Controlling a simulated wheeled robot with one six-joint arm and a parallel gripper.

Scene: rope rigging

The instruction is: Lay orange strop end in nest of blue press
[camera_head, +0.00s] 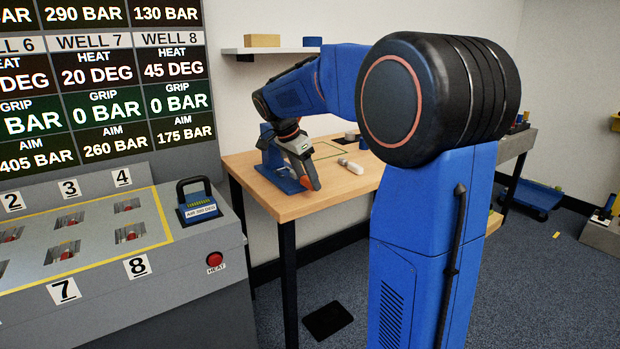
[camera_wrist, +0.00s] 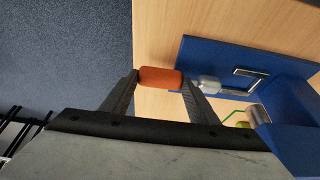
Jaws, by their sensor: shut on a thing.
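My gripper (camera_head: 304,168) is at the near left part of the wooden table, beside the blue press (camera_head: 286,181). Its two fingers are shut on the orange strop end (camera_wrist: 160,78), which lies across between the fingertips in the wrist view. The orange end (camera_head: 306,183) also shows at the fingertips in the head view. A pale grey piece (camera_wrist: 208,85) sits just right of the orange end, at the press's blue plate (camera_wrist: 205,55). A metal bracket (camera_wrist: 252,72) stands on that plate. My gripper partly hides the press, and I cannot make out its nest clearly.
The wooden table (camera_head: 270,197) has its front edge close to my gripper. A white object (camera_head: 352,165) lies further right on it, by a green outline. A grey console (camera_head: 190,262) with numbered wells stands left. A shelf (camera_head: 285,50) hangs above.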

